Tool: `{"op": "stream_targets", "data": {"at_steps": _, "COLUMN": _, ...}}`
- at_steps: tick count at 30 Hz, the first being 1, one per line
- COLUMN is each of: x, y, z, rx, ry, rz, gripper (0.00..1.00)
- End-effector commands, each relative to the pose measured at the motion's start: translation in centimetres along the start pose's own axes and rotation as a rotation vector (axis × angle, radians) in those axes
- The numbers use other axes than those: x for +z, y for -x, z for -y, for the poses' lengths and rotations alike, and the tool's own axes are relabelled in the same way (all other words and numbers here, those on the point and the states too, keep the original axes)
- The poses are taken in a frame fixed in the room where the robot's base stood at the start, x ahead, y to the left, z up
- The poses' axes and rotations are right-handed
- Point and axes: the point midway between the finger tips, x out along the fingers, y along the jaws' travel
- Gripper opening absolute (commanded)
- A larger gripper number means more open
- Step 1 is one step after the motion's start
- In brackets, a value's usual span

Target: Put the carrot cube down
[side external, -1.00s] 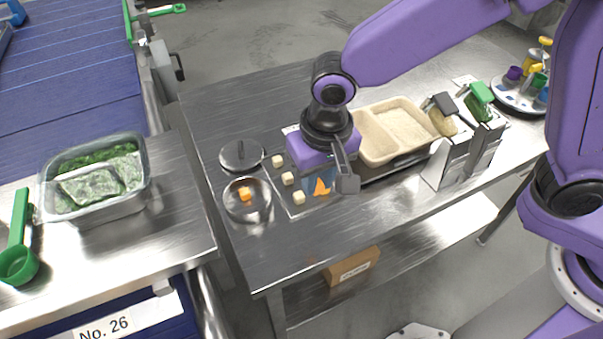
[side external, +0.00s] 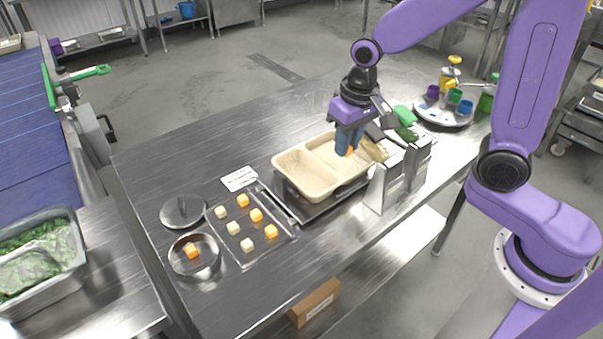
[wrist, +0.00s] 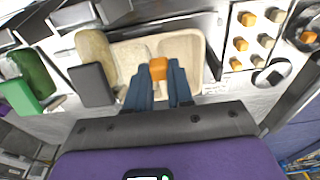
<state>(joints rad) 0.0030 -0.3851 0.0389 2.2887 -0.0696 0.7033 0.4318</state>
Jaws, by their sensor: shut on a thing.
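An orange carrot cube (wrist: 158,68) sits between the fingertips of my gripper (wrist: 159,84) in the wrist view. My gripper (side external: 347,140) is shut on it, and part of the cube (side external: 348,152) shows below the blue fingers in the side view. The gripper points down over the right compartment of a beige two-compartment tray (side external: 300,188). The tray also shows in the wrist view (wrist: 196,42). The left compartment looks empty. I cannot tell whether the cube touches what lies below it.
A clear board (side external: 232,257) left of the tray holds several orange and pale cubes. A round pan (side external: 176,268) with an orange cube and a lid (side external: 168,212) stand farther left. Metal dispensers (side external: 383,190) stand close on the right. Bare tabletop lies behind the tray.

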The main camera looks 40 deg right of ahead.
Motion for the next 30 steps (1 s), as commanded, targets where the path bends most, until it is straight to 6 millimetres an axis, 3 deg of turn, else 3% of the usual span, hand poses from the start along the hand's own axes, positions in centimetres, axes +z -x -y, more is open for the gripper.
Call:
{"op": "stream_targets", "data": {"at_steps": 15, "x": -7.8, "y": -4.9, "z": 2.0, "rx": 0.000, "ry": -0.001, "rz": 0.001, "gripper": 0.00}}
{"op": "stream_targets", "data": {"at_steps": 24, "x": -10.4, "y": -9.3, "z": 2.8, "rx": 0.000, "ry": -0.001, "rz": 0.001, "gripper": 0.00}}
{"op": "stream_targets", "data": {"at_steps": 30, "x": -11.1, "y": -10.4, "z": 3.0, "rx": 0.000, "ry": -0.001, "rz": 0.000, "gripper": 0.00}}
